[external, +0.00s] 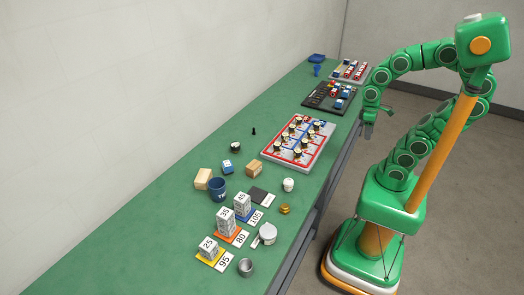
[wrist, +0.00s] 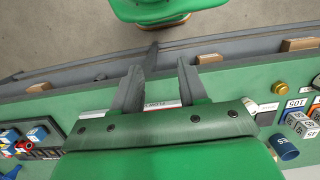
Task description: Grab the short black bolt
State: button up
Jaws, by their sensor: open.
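A small black upright piece (external: 253,131), which looks like the short black bolt, stands alone on the green table near the wall in the external view. It is too small there to make out its shape well. I do not see it in the wrist view. My gripper (external: 369,128) hangs by the table's right edge, well to the right of the black piece. In the wrist view my gripper (wrist: 158,82) has its two grey fingers apart with nothing held between them.
A red-and-white tray (external: 268,153) with several black-topped parts lies between my gripper and the black piece. A dark round part (external: 236,148) sits near the piece. Open table lies around the black piece.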

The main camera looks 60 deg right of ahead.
jog(key=shift+o, duration=0.3)
jog(key=w+r, duration=0.2)
jog(key=w, duration=0.7)
jog(key=w+r, duration=0.2)
jog(key=w, duration=0.7)
jog(key=t, duration=0.2)
send_over(254, 131)
jog(key=f, duration=1.9)
jog(key=shift+w+d, duration=0.15)
jog(key=shift+d, duration=0.05)
jog(key=shift+w+d+f, duration=0.1)
jog(key=shift+w+f, duration=0.15)
jog(key=shift+f, duration=4.05)
